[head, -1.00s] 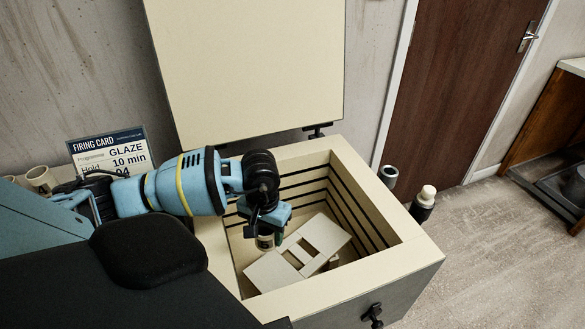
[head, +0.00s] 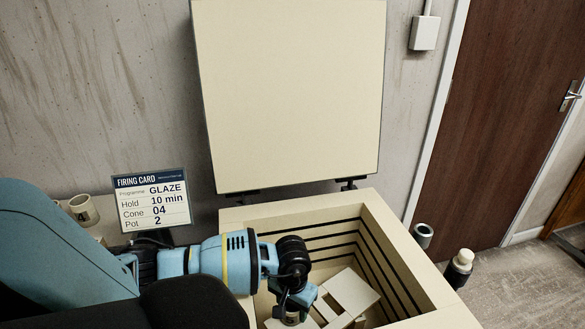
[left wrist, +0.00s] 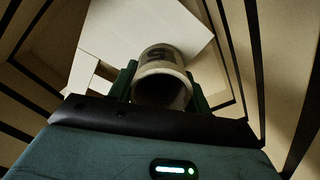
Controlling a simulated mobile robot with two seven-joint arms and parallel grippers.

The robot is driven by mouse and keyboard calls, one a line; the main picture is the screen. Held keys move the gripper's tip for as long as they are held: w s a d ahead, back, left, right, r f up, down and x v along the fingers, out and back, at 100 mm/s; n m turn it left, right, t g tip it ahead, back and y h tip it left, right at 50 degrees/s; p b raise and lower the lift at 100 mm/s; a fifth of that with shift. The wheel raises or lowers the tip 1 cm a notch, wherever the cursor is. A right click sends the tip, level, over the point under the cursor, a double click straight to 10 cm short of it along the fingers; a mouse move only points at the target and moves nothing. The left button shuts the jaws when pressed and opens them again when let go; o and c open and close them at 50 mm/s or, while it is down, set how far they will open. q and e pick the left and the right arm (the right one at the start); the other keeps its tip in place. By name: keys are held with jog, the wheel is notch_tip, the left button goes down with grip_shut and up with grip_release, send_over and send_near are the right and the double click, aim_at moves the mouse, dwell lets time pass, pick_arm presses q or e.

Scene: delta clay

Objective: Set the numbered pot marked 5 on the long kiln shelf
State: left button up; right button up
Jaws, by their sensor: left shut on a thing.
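My left gripper (head: 294,309) reaches down into the open kiln and is shut on a small pale pot. In the left wrist view the pot (left wrist: 158,60) shows a dark mark that reads as 5, with its open mouth toward the camera. The green fingers of my left gripper (left wrist: 163,85) are on both sides of it. Pale kiln shelf pieces (head: 351,291) lie inside the kiln beside and beyond the pot; a shelf face (left wrist: 105,30) also shows behind the pot in the wrist view. Whether the pot touches a shelf is unclear. My right gripper is not in view.
The kiln wall (head: 410,262) has dark grooves inside, and its lid (head: 290,95) stands open behind. A firing card (head: 152,203) reads Pot 2. A pot marked 4 (head: 83,209) stands left. A grey cylinder (head: 423,235) and a dark bottle-like thing (head: 459,268) are right.

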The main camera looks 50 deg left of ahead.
pick_arm(q)
jog(key=shift+f, duration=0.1)
jog(key=o, duration=1)
notch_tip(320, 180, up, 12)
jog(key=shift+r, duration=0.2)
